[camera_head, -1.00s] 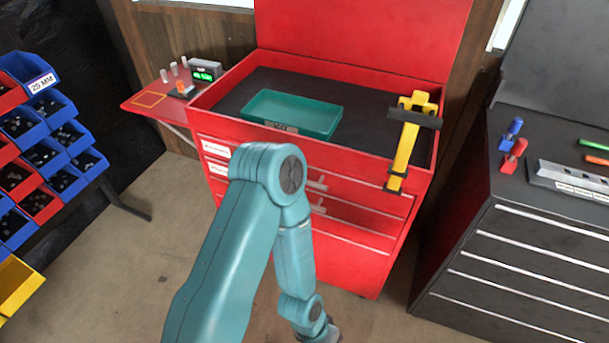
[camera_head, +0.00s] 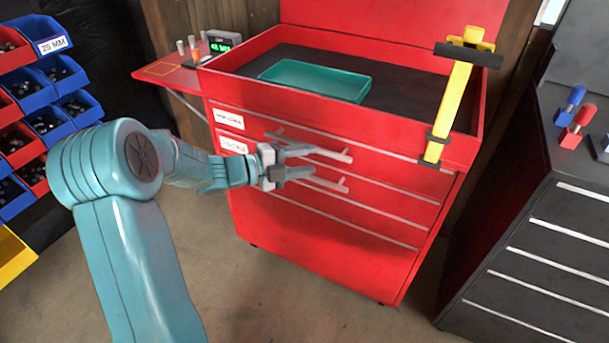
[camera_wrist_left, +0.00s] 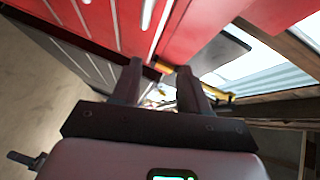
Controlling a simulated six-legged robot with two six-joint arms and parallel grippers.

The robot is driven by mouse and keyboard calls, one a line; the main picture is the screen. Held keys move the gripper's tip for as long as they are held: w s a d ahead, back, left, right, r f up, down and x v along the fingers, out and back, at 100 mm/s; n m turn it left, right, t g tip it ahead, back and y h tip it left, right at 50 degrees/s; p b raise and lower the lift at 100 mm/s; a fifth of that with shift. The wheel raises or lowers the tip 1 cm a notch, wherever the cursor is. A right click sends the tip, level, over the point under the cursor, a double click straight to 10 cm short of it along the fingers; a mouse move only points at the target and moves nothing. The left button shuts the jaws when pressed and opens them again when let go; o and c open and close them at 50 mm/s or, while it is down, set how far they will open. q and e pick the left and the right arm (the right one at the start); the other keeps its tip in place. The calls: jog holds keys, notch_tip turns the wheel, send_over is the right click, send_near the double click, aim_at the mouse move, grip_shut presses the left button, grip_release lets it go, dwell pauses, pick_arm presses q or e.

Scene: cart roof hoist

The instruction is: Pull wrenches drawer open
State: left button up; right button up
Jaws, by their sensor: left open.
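A red tool cabinet (camera_head: 330,235) stands ahead, its drawers shut in the head view. The top drawer has a white label (camera_head: 229,119) and a pale bar handle (camera_head: 325,152). The drawer below has another label (camera_head: 233,146) and bar handle (camera_head: 330,184). The label lettering is too small to read surely. My left gripper (camera_head: 303,161) is open in front of the cabinet, close to the two handles and partly covering them. I cannot tell whether it touches either. Its two fingers stand apart in the left wrist view (camera_wrist_left: 160,85). My right gripper is not in view.
A teal tray (camera_head: 318,80) lies in the cabinet's top. A yellow clamp (camera_head: 450,100) sits on its right front rim. A red side shelf (camera_head: 160,75) juts out left. Bolt bins (camera_head: 40,125) stand at left, a black cabinet (camera_head: 560,240) at right.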

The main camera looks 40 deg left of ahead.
aim_at(304, 143)
pick_arm(q)
jog(key=s+a+f+n+y+b, duration=0.1)
jog(key=s+a+f+y+b, duration=0.25)
jog(key=s+a, duration=0.5)
jog(key=shift+t+y, duration=0.3)
jog(key=shift+y, duration=0.05)
jog(key=x, duration=0.6)
jog(key=a+x, duration=0.1)
jog(key=x, duration=0.4)
jog(key=a+r+b+x, duration=0.1)
jog(key=x, duration=0.5)
jog(key=shift+w, duration=0.6)
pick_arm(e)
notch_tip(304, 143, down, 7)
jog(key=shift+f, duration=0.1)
pick_arm(q)
grip_shut()
